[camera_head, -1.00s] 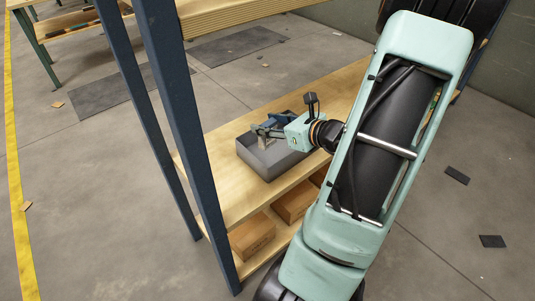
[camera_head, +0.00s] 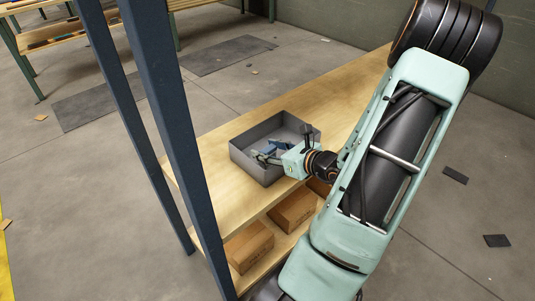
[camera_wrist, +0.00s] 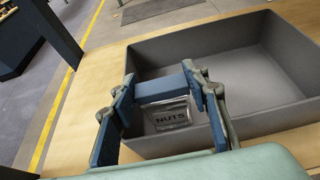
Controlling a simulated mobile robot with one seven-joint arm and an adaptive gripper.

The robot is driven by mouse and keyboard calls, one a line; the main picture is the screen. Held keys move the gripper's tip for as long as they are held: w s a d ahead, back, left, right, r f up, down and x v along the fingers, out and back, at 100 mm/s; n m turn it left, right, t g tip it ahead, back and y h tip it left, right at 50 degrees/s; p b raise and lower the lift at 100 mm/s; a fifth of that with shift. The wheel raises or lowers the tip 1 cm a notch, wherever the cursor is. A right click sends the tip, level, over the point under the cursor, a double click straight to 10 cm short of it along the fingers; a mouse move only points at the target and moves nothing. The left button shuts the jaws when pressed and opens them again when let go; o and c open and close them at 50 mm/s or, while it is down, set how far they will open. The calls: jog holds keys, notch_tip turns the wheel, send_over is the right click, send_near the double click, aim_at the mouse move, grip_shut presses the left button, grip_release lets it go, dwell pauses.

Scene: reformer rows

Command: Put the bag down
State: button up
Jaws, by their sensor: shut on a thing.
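The bag (camera_wrist: 171,117) is a small clear packet with a dark "NUTS" label, seen in the wrist view between my fingers. My gripper (camera_wrist: 163,100) is shut on it. The bag is inside the grey open bin (camera_wrist: 270,112), near one wall; I cannot tell whether it touches the floor of the bin. In the head view my gripper (camera_head: 268,154) reaches over the near right wall into the bin (camera_head: 257,170). There the bag is not clearly visible behind the fingers.
The bin stands on a wooden shelf (camera_head: 222,193) with free room around it. Cardboard boxes (camera_head: 249,247) sit on the shelf below. Dark blue rack posts (camera_head: 170,130) rise at the left. Most of the bin's floor looks empty.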

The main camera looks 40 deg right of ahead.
jog(key=shift+f, duration=0.3)
jog(key=shift+f, duration=0.1)
jog(key=o, duration=1)
jog(key=shift+r, duration=0.2)
jog(key=p+v, duration=0.3)
jog(key=v, duration=0.9)
